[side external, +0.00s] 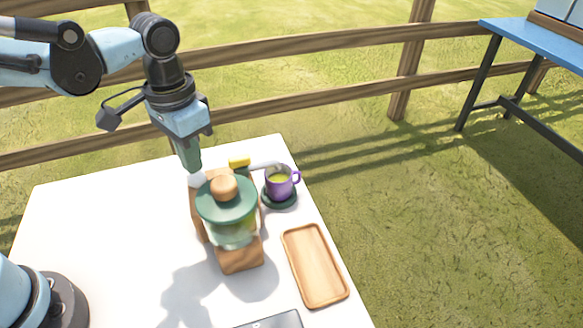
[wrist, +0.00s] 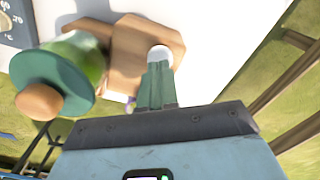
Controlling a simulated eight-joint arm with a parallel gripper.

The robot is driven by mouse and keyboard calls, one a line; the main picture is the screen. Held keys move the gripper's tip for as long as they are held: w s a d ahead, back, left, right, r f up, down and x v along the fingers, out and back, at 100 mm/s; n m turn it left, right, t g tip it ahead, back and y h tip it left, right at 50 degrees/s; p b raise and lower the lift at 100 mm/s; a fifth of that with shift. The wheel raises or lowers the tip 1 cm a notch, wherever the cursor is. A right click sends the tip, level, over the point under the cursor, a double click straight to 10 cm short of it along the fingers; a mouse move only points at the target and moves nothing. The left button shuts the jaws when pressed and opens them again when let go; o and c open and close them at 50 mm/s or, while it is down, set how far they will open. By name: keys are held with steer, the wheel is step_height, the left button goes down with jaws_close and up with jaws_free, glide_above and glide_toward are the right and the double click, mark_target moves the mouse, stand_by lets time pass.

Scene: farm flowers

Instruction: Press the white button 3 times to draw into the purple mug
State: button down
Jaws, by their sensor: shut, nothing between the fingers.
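The purple mug (side external: 279,182) stands upright on a dark green saucer (side external: 280,202) to the right of the dispenser, with yellow-green liquid in it. The dispenser (side external: 226,212) has a wooden body, a glass jar and a green lid with a wooden knob. A spout with a yellow piece (side external: 239,162) reaches over towards the mug. The white button (side external: 196,180) sits on the wooden body; it also shows in the wrist view (wrist: 160,53). My gripper (side external: 193,170) is shut and empty, its green fingertips at the button. I cannot tell whether they press it.
A wooden tray (side external: 315,264) lies on the white table (side external: 95,225) at the right edge. A grey device (side external: 272,321) lies at the front edge. The left of the table is clear. A wooden fence and a blue table (side external: 545,38) stand beyond.

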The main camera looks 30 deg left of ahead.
steer(key=shift+f, duration=0.2)
stand_by(0.4)
steer(key=shift+f, duration=1)
steer(key=shift+r, duration=1.2)
stand_by(1.9)
steer(key=shift+r, duration=3)
